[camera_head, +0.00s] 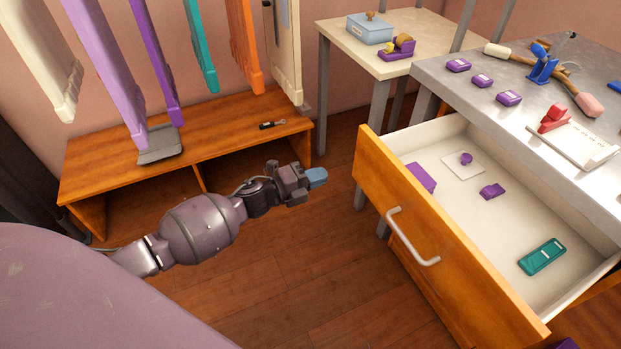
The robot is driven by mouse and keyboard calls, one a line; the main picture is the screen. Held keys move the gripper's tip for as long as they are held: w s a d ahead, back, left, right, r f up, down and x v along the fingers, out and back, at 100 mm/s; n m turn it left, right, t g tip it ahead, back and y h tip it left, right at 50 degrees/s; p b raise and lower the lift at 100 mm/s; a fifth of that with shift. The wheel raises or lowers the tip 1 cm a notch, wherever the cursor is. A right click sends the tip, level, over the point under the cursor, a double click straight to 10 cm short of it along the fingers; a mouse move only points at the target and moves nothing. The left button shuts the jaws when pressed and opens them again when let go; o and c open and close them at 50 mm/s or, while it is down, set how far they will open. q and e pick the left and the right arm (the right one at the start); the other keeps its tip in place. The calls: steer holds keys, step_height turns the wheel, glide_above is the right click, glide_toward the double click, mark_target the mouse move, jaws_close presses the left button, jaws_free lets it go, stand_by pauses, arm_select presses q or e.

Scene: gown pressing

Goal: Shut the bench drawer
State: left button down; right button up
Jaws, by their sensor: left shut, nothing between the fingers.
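The bench drawer (440,238) is pulled far out from under the bench, with its wooden front toward me and a pale bar handle (408,240) on it. Inside lie a few purple pieces (491,191), a white card (458,163) and a teal object (542,257). The grey-topped bench (530,120) stands above it. My left gripper (317,177) is shut and empty, in the air to the left of the drawer front, apart from it. My right gripper is not in view.
A low wooden rack (105,145) with hanging coloured gowns (105,60) stands at the left. A side table (350,36) holds a blue box (370,29). Wooden floor (300,270) between my arm and the drawer is clear.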

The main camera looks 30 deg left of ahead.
mark_target(360, 162)
arm_select(q)
steer(key=b+x, duration=0.1)
steer(key=x, duration=0.8)
steer(key=shift+d, duration=0.1)
steer(key=shift+w, duration=0.1)
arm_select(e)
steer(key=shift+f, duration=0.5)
arm_select(q)
steer(key=shift+w, duration=0.1)
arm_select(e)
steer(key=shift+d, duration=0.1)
